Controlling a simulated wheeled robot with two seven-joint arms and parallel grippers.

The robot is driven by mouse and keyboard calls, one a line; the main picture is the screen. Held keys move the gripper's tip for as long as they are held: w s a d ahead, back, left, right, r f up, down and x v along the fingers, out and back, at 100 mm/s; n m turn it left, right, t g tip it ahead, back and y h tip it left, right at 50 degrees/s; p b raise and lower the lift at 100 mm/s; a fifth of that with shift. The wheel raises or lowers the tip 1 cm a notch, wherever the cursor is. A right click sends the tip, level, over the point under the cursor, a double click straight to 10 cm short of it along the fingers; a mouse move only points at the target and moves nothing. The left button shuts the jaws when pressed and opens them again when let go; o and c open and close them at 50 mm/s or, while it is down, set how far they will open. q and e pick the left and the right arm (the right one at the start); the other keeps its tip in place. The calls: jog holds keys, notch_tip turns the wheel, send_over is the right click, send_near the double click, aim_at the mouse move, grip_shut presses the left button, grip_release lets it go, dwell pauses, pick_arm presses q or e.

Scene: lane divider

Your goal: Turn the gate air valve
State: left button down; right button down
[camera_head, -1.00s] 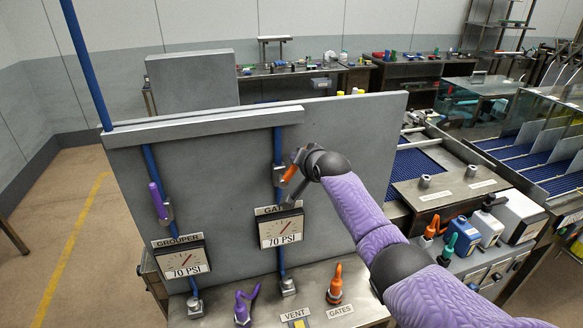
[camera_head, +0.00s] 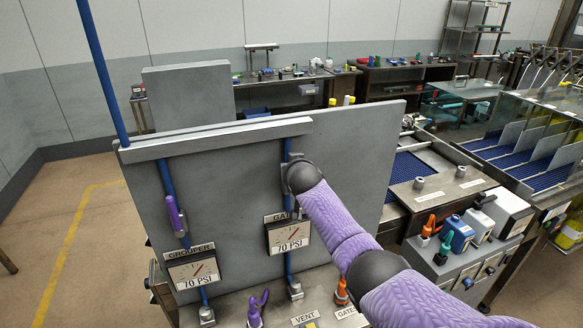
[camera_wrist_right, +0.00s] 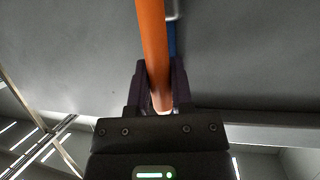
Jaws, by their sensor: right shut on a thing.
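The orange gate air valve handle (camera_wrist_right: 152,40) runs down from the top of the right wrist view, between the fingers of my right gripper (camera_wrist_right: 156,80). The gripper is shut on it. In the head view my right gripper (camera_head: 291,176) is against the grey panel (camera_head: 230,185) at the upright blue gate pipe (camera_head: 288,150), and my wrist hides the handle. Below is the gate gauge (camera_head: 289,238), reading 70 PSI. The handle's angle cannot be told in the head view. My left gripper is in neither view.
A purple grouper handle (camera_head: 175,215) sits on the left pipe above the grouper gauge (camera_head: 193,270). Conveyors and blue and white boxes lie to the right.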

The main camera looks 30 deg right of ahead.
jog(key=shift+f, duration=0.2)
jog(key=c, duration=0.5)
grip_release()
jog(key=shift+a, duration=0.1)
jog(key=shift+r, duration=0.1)
jog(key=shift+s+a+r, duration=0.15)
jog(key=shift+s+r, duration=0.1)
jog(key=shift+s, duration=0.1)
jog(key=p+v, duration=0.1)
jog(key=v, duration=0.8)
